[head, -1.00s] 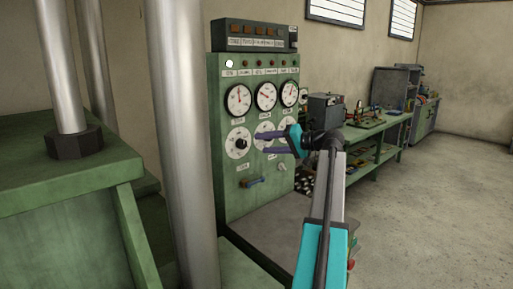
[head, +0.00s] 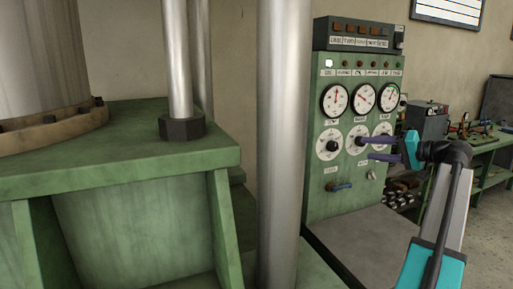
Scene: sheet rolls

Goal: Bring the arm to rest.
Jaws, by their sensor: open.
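My gripper (head: 371,149) is at the end of my arm at the right of the head view. Its two purple fingers point left and are spread apart, with nothing between them. In the picture the fingers lie across the lower right part of the green control panel (head: 314,190), over the dials. I cannot tell whether the fingertips touch the panel. The teal and grey arm reaches up from the bottom right.
A green machine frame (head: 130,235) with steel columns (head: 284,150) fills the left and centre. A grey flat top (head: 375,243) lies below the panel. A green workbench (head: 492,155) with tools stands at the far right. Some floor (head: 487,235) shows at right.

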